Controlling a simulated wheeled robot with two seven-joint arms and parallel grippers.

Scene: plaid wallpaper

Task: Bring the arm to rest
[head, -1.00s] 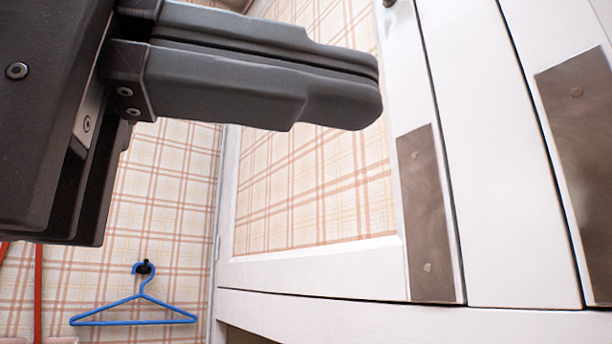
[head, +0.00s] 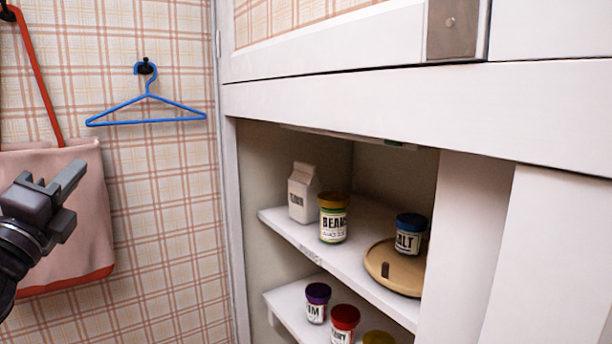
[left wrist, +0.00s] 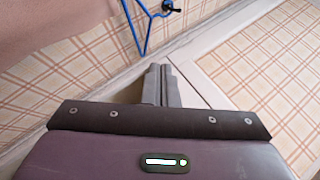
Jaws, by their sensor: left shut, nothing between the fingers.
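My left gripper (head: 72,190) is at the left of the head view, in front of a pink bag. Its fingers are together and hold nothing. In the left wrist view its fingers (left wrist: 161,84) point toward the wall and the white cabinet frame, side by side. The gripper is apart from the shelves in the head view. My right gripper is in neither view.
A pink bag (head: 90,215) with a red strap and a blue hanger (head: 147,122) hang on the plaid wall. To the right, an open white cabinet (head: 330,95) holds a flour carton (head: 302,193), a beans jar (head: 333,222), a salt jar (head: 409,236) on a round board (head: 378,262), and lower jars (head: 344,322).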

